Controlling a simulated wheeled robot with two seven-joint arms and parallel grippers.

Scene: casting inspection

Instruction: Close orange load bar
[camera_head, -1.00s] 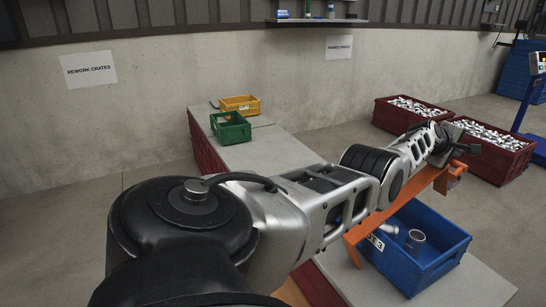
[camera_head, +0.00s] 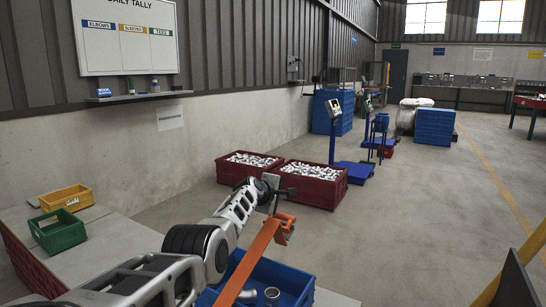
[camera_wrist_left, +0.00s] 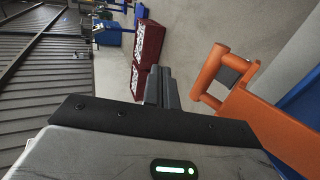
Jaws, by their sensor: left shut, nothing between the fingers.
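The orange load bar (camera_head: 256,256) slants over the blue crate (camera_head: 291,283) at the bottom of the head view. Its far end carries an orange bracket-like handle (camera_head: 284,229), which shows large in the left wrist view (camera_wrist_left: 208,76). My left gripper (camera_head: 272,193) is shut and empty, just beyond and above the handle. In the wrist view its closed fingers (camera_wrist_left: 163,88) are left of the handle, with a visible gap. Metal pipe castings (camera_head: 271,294) lie in the blue crate. The near end of the bar is cut off. My right gripper is not in view.
Red crates full of castings (camera_head: 313,186) stand on the floor beyond my gripper. Green (camera_head: 58,232) and yellow (camera_head: 66,199) crates sit on a grey surface at left. The floor between is open.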

